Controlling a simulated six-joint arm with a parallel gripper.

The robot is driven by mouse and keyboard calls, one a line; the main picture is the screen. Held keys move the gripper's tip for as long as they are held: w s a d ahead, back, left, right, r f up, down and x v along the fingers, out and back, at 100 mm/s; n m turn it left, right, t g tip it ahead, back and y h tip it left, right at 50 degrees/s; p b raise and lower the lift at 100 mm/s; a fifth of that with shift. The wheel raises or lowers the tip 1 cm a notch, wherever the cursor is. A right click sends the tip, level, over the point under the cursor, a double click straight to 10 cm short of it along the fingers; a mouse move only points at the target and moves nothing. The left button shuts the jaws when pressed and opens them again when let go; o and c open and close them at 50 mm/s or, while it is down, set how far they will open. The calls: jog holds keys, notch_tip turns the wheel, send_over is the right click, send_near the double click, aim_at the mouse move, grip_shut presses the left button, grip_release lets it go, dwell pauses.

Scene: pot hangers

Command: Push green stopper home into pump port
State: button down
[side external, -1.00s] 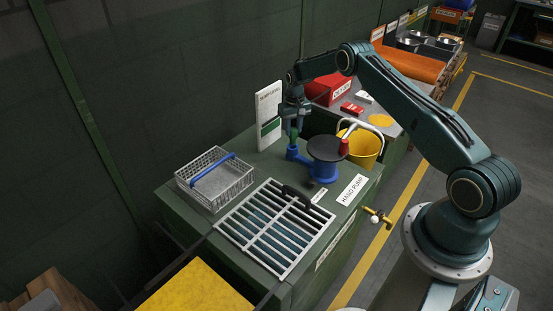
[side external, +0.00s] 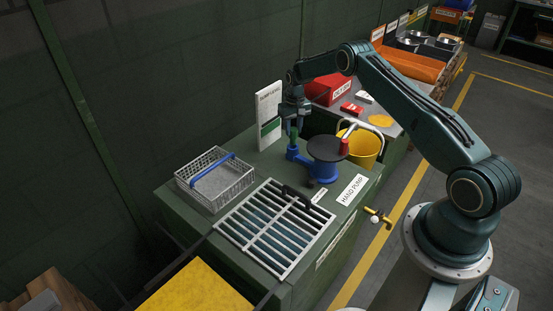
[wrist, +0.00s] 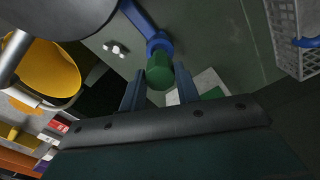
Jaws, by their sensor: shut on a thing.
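The green stopper (side external: 294,134) stands upright at the mouth of the blue pump port (side external: 292,152), on the left side of the hand pump. In the wrist view the stopper (wrist: 160,73) lies in line with the blue port (wrist: 158,42). How deep it sits in the port I cannot tell. My gripper (side external: 293,124) points down over the port and is shut on the stopper; its fingers (wrist: 159,88) flank the stopper in the wrist view. The blue pump body (side external: 322,171) has a dark round top (side external: 326,148).
A white sign board (side external: 268,117) stands close behind my gripper. A yellow bucket (side external: 366,148) is right of the pump. A wire basket (side external: 214,178) and a slatted grate (side external: 275,228) lie towards the front left. A red box (side external: 331,88) is farther back.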

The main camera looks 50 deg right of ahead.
aim_at(293, 136)
jog(key=shift+f, duration=2)
dwell(0.4)
jog(key=c, duration=0.9)
grip_release()
jog(key=shift+c, duration=0.2)
notch_tip(293, 136, up, 14)
jog(key=shift+f, duration=0.1)
